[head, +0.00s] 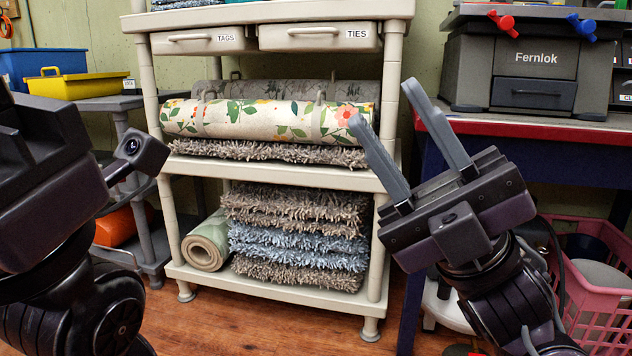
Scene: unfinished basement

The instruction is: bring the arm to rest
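My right gripper (405,130) is raised at the right of the head view, in front of the shelf's right post. Its two grey fingers point up and to the left, stand apart, and have nothing between them. My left arm comes in from the left edge. The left gripper's body (40,150) shows there in part, but its fingers are outside the view, so I cannot tell its state. Neither arm visibly touches the shelf (270,178).
The shelf holds a floral roll (255,119), shaggy mats (298,240) and a green roll (206,242). A grey toolbox (530,65) stands on a red-edged table (560,131) at right. A pink basket (590,300) is below. Yellow (75,86) and blue bins (40,65) are at left.

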